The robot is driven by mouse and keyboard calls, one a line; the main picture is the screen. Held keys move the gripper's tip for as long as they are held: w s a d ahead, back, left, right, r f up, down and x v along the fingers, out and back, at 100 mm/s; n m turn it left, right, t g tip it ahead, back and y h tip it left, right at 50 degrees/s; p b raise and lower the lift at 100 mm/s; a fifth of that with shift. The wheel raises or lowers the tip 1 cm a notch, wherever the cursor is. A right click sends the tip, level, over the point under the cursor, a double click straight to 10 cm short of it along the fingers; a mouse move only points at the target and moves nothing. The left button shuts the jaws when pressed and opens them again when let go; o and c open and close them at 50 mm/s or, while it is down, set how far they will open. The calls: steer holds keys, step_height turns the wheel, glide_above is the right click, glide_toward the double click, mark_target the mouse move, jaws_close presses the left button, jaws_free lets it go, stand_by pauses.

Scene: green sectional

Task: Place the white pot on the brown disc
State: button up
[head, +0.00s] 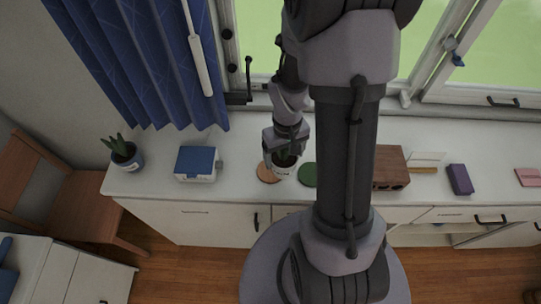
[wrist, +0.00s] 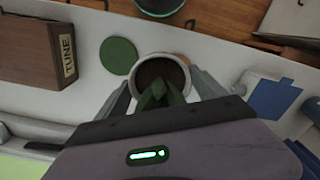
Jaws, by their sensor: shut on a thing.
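The white pot (head: 284,169), with dark soil and a green plant, is between the fingers of my gripper (head: 286,156). In the wrist view the pot's rim (wrist: 138,66) shows from above, with my gripper (wrist: 160,88) shut on its sides and the leaves pointing toward the palm. The brown disc (head: 266,174) lies on the white counter at the pot's left in the head view. In the wrist view only a sliver of the brown disc (wrist: 184,57) shows past the rim; the pot hides the rest. I cannot tell whether the pot touches the counter or the disc.
A green disc (head: 307,175) lies just right of the pot. A blue-topped white box (head: 197,164) and another potted plant (head: 126,156) stand to the left. A brown block (head: 391,168) and a purple box (head: 459,179) stand to the right. The window is behind.

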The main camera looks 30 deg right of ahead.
steer(key=w, duration=0.1)
steer(key=w+a, duration=0.1)
steer(key=w, duration=0.1)
steer(key=shift+w+a+f, duration=0.2)
steer(key=shift+w+a, duration=0.05)
steer(key=shift+a, duration=0.15)
step_height(320, 180, down, 3)
steer(key=shift+w+a+b, duration=0.15)
steer(key=shift+b, duration=0.35)
steer(key=shift+w+f, duration=0.15)
steer(key=shift+f, duration=0.25)
steer(key=o, duration=2)
step_height(320, 180, up, 12)
steer(key=p, duration=0.3)
steer(key=shift+f, duration=0.1)
steer(key=s+a+r+m+t, duration=0.1)
steer(key=s+a+r+t, duration=0.1)
steer(key=r, duration=0.4)
steer(key=s+a+r+t+y, duration=0.1)
steer(key=s+a+r+t, duration=0.1)
steer(key=s+a+r, duration=0.3)
steer(key=s+a+r+m+t+y, duration=0.1)
steer(key=s+a+r, duration=0.3)
steer(key=a+r, duration=0.3)
steer(key=shift+s+a+r+m+t, duration=0.1)
steer(key=shift+a+r+m+t, duration=0.1)
steer(key=shift+r, duration=0.4)
steer(key=shift+s+a+r+m+t, duration=0.1)
steer(key=shift+r+t, duration=0.1)
steer(key=shift+r, duration=0.35)
